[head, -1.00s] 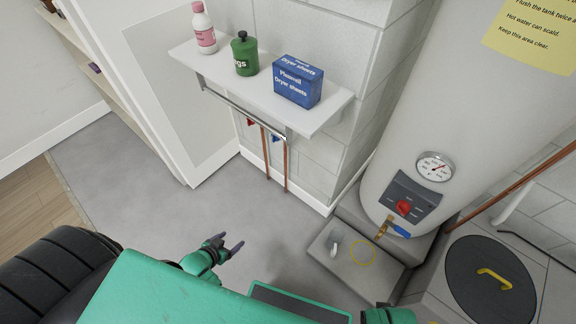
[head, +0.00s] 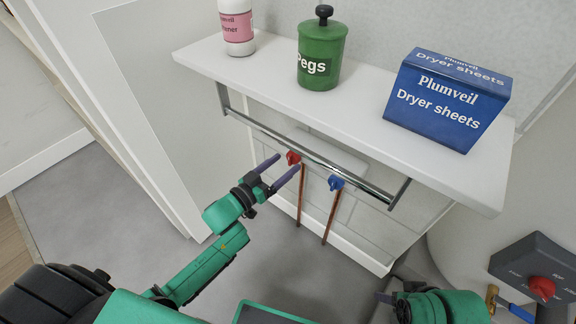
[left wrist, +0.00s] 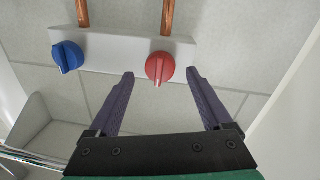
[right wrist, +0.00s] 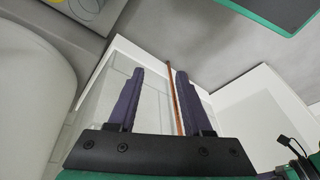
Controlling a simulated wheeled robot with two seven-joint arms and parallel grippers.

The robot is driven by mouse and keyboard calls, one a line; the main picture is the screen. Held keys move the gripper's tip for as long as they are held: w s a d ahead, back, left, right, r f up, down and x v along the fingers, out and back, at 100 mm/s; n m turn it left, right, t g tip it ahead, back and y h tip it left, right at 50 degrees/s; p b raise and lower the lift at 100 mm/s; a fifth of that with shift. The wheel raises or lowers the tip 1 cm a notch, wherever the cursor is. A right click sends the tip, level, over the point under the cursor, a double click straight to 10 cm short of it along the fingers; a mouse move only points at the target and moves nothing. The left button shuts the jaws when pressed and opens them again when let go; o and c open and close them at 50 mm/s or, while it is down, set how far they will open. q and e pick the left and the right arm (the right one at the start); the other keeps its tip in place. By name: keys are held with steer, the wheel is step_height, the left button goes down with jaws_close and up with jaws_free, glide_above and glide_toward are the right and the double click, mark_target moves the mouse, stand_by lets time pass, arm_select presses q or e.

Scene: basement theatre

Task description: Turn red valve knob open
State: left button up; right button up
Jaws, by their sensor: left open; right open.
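The red valve knob (head: 293,158) is on the wall under the shelf, on top of a copper pipe. In the left wrist view the red knob (left wrist: 160,67) shows just beyond and between the open fingertips. My left gripper (head: 278,170) is open and empty, its fingers pointing at the red knob; whether a finger touches it I cannot tell. The blue valve knob (head: 336,183) is to the right of the red one. My right gripper (right wrist: 160,75) is open and empty, low at the right, with a copper pipe in the distance between its fingers.
A chrome rail (head: 310,152) runs under the white shelf (head: 370,136), close to the knobs. The shelf holds a pink-labelled bottle (head: 237,28), a green pegs tin (head: 321,50) and a blue dryer sheets box (head: 447,98). A tank panel with another red knob (head: 541,288) is at the lower right.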

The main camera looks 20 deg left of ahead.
arm_select(q)
steer(key=shift+x, duration=1.05)
arm_select(e)
steer(key=shift+w+a+f+t+y, duration=0.3)
steer(key=shift+w+a+f+t, duration=0.1)
steer(key=shift+w+a+f, duration=0.25)
arm_select(q)
steer(key=shift+c, duration=0.3)
arm_select(e)
steer(key=shift+s+r, duration=0.1)
